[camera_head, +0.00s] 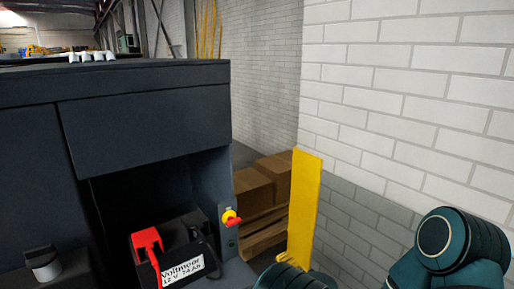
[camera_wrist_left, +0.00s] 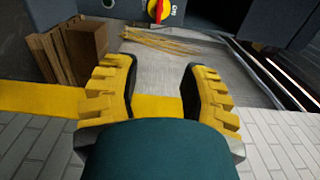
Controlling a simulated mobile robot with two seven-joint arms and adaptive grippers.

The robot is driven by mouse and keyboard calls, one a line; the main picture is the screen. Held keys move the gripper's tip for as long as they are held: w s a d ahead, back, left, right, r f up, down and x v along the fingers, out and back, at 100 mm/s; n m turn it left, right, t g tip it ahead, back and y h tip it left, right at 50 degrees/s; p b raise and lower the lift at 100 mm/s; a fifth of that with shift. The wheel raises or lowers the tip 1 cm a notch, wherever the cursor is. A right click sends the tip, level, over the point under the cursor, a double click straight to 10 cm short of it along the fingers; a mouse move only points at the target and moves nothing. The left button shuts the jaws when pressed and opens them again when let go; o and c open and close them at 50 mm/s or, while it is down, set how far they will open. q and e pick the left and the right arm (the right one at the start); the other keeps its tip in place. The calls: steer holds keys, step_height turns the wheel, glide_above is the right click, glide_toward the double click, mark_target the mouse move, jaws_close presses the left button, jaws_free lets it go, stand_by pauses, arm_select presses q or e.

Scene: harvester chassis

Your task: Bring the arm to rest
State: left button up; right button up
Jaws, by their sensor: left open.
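My left gripper (camera_wrist_left: 160,66) is open in the left wrist view, with two ridged yellow fingers wide apart and nothing between them. In the head view only a small yellow and teal part of what looks like it (camera_head: 291,262) shows at the bottom edge, right of the chassis opening. It is apart from the red and yellow switch (camera_head: 231,217), which also shows at the top of the left wrist view (camera_wrist_left: 158,10). My right gripper is not in view.
The dark chassis (camera_head: 145,130) fills the left; its opening holds a battery (camera_head: 188,266) with a red terminal cover (camera_head: 147,240). A yellow post (camera_head: 305,205), boxes (camera_head: 270,180) on a pallet (camera_head: 262,232) and a brick wall (camera_head: 410,90) stand to the right.

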arm_select(q)
steer(key=s+a+f+n+g+h+b, duration=0.2)
steer(key=a+f+n+h, duration=0.15)
steer(key=a+f, duration=0.4)
steer(key=s+a+f+n+g+h+b, duration=0.1)
steer(key=s+a+f+n+g+h, duration=0.1)
steer(key=a+f+h, duration=0.55)
steer(key=s+a+f+n+g+h+b, duration=0.1)
steer(key=s+f+n+g, duration=0.2)
steer(key=s, duration=0.8)
steer(key=s+a+f+n+g+h+b, duration=0.1)
steer(key=s+f+n+g, duration=0.3)
steer(key=s, duration=0.8)
steer(key=shift+s+a+f+g+h+b, duration=0.15)
steer(key=shift+s+g+h+b, duration=0.15)
steer(key=shift+g+h+b, duration=0.35)
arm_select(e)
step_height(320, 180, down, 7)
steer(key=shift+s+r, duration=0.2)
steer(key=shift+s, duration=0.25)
arm_select(q)
steer(key=shift+n, duration=0.25)
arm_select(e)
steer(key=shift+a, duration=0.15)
